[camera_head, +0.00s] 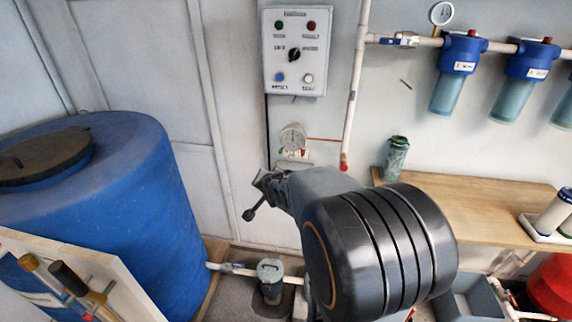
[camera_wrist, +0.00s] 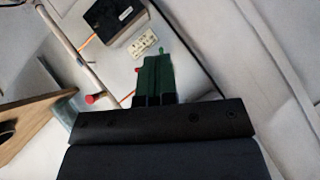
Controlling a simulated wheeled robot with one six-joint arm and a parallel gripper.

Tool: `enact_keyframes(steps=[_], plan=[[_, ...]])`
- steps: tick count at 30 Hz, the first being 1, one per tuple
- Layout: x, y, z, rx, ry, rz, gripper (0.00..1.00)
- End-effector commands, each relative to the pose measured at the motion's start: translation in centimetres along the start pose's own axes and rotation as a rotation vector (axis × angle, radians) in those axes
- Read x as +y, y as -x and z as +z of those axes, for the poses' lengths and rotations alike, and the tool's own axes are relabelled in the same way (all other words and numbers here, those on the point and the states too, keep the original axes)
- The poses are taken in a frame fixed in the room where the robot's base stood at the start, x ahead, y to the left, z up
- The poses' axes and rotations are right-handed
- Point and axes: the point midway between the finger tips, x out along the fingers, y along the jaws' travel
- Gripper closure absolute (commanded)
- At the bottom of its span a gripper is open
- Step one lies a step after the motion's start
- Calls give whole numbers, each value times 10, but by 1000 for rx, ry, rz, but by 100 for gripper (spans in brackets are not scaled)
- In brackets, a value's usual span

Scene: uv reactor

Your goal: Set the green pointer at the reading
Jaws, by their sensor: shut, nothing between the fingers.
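A round white gauge (camera_head: 293,137) is on the wall below the control box. A small green piece (camera_head: 281,151) shows at its lower left, possibly the pointer knob. In the wrist view a dark box (camera_wrist: 113,17), likely the gauge body, and a pale lettered plate (camera_wrist: 145,42) lie beyond my gripper (camera_wrist: 157,62). Its dark green fingers are together with nothing between them. A bright green tip (camera_wrist: 161,50) shows right at the fingertips; I cannot tell if they touch it. The dial face and pointer reading are too small or hidden.
A control box (camera_head: 294,50) hangs above the gauge. A red-ended pipe (camera_head: 345,150) runs down to its right, also in the wrist view (camera_wrist: 70,50). A blue tank (camera_head: 150,200) stands left. A wooden shelf (camera_head: 480,205) holds a green canister (camera_head: 395,160).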

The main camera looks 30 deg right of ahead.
Motion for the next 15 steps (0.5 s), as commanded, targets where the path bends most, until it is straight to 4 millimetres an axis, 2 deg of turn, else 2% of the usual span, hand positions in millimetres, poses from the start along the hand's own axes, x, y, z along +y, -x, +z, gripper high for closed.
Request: enact_keyframes(steps=[1, 6, 10, 15], plan=[[16, -27, -7, 49, -106, -35, 100], [50, -80, -44, 198, -465, -246, 100], [77, -106, -59, 239, -692, -423, 100], [106, -121, -68, 231, -909, -621, 100]])
